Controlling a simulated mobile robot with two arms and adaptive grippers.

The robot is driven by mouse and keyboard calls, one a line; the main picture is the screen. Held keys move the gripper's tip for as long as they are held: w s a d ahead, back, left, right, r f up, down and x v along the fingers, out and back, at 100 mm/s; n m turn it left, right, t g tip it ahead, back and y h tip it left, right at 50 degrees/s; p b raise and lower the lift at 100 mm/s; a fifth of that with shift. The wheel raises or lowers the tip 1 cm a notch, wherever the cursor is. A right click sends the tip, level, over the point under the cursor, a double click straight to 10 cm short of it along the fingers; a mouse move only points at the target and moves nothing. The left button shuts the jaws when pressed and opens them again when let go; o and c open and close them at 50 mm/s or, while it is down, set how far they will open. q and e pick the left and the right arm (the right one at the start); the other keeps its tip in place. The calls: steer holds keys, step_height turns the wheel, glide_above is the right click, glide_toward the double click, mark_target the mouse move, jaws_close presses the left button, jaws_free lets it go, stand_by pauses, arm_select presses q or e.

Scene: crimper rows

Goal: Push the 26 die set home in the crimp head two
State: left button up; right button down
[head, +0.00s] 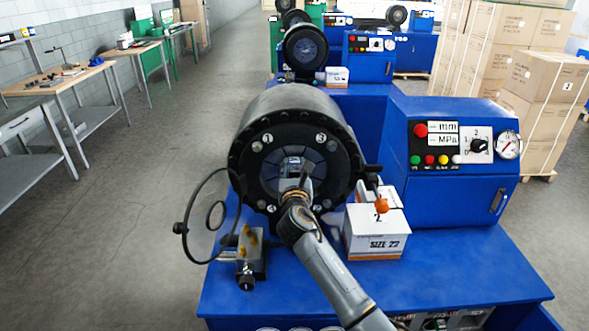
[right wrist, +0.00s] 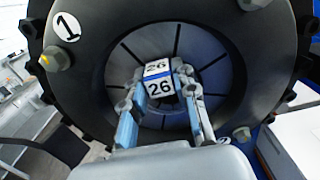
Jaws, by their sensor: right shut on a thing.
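The large black crimp head (head: 244,146) faces me on the blue machine, with a round bore of dark segments at its centre. The 26 die set (head: 293,163), a small block with a blue band, is at the bore; in the right wrist view the block (right wrist: 159,84) shows "26" on two faces. My right gripper (head: 291,187) is shut on it, one finger on each side, and in the right wrist view the gripper (right wrist: 162,97) fills the lower middle. I cannot tell how deep the block sits. My left gripper is not in view.
A white box marked "SIZE 22" (head: 372,243) stands right of the head. A small metal block with brass fittings (head: 250,253) and a black hoop (head: 186,229) are at its left. The control panel (head: 462,143) is at the right. More machines stand behind.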

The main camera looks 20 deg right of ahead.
steer(key=c, duration=1)
jaws_free()
steer(key=shift+r, duration=0.4)
steer(key=shift+s+a, duration=0.1)
steer(key=shift+s, duration=0.05)
steer(key=shift+f, duration=0.55)
steer(key=v, duration=1.2)
steer(key=shift+r, duration=0.4)
